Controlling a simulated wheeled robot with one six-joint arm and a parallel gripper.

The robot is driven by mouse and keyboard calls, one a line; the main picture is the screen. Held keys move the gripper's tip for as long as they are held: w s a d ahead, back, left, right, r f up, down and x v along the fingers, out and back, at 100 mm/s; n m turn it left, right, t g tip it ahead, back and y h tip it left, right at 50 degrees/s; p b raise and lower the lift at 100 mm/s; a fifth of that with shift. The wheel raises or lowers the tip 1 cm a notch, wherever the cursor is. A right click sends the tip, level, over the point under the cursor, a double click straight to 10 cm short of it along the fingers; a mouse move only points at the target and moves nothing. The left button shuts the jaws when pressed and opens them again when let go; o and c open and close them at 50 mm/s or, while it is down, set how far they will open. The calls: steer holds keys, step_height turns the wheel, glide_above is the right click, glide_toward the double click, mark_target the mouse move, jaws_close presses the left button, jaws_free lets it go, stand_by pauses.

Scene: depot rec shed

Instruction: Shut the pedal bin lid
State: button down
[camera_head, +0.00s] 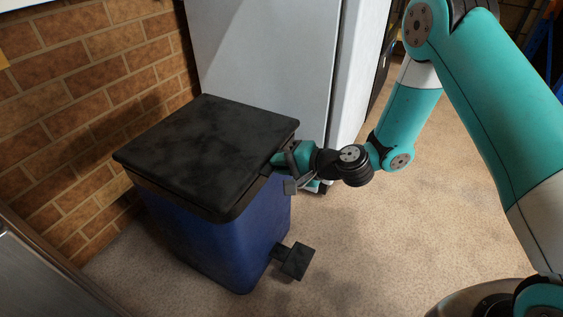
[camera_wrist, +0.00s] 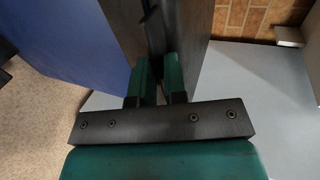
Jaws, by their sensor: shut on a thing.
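The pedal bin has a blue body (camera_head: 240,245) and a black lid (camera_head: 205,145), left of centre in the head view. The lid lies down over the top of the body, with no clear gap along the sides I see. A dark pedal (camera_head: 297,262) sticks out low at the front. My gripper (camera_head: 279,163) is at the lid's right edge, shut on a small part of that edge. In the wrist view, the green fingers (camera_wrist: 154,82) close around a thin dark piece beside the dark lid and rim; the blue body (camera_wrist: 75,40) is at left. The fingers partly hide the held piece.
A white fridge-like cabinet (camera_head: 265,60) stands just behind the bin. A brick wall (camera_head: 90,60) is close on the left, and a grey metal surface (camera_head: 35,270) is at lower left. The speckled floor (camera_head: 380,240) right of the bin is clear.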

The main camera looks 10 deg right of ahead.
steer(key=c, duration=1.3)
jaws_free()
steer(key=shift+s+a+f, duration=0.1)
steer(key=shift+s+f, duration=0.15)
steer(key=shift+f, duration=0.5)
steer(key=shift+w+r, duration=0.1)
steer(key=p+v, duration=0.2)
steer(key=v, duration=0.6)
steer(key=p+v, duration=0.2)
steer(key=v, duration=0.7)
steer(key=shift+d+r, duration=0.3)
steer(key=shift+r, duration=0.05)
steer(key=shift+a, duration=0.1)
